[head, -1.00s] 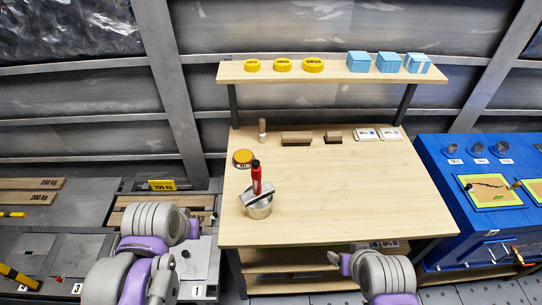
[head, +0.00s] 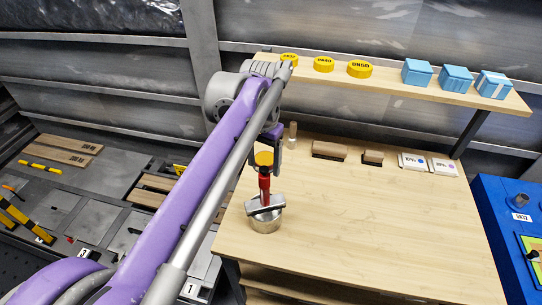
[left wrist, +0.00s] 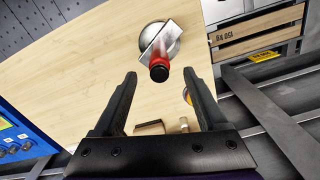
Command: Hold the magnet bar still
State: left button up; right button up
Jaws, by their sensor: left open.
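A grey metal bar (head: 266,204) lies across a round silver pot (head: 265,222) on the wooden bench. A red upright handle with a dark top (head: 265,187) rises from it; I take bar and handle as the magnet bar. My left gripper (head: 270,152) is above the handle, fingers pointing down. In the left wrist view, the left gripper (left wrist: 160,76) is open, with the handle's dark end (left wrist: 159,73) showing between its fingertips. The bar (left wrist: 161,44) and the pot (left wrist: 146,40) show beyond. My right gripper is out of view.
An orange-topped tin (head: 264,158) stands close behind the handle. A wooden peg (head: 292,133), brown blocks (head: 329,151) and white cards (head: 413,161) line the bench's back. A shelf (head: 395,82) above holds yellow discs and blue boxes. The bench's middle is clear.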

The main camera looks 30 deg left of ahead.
aim_at(265, 184)
pick_arm(q)
notch_tip(265, 184, down, 9)
jog(key=shift+r+b, duration=0.1)
jog(key=shift+b, duration=0.2)
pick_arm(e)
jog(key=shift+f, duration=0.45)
pick_arm(q)
grip_shut()
dwell(0.8)
jog(key=c, duration=0.8)
grip_release()
grip_shut()
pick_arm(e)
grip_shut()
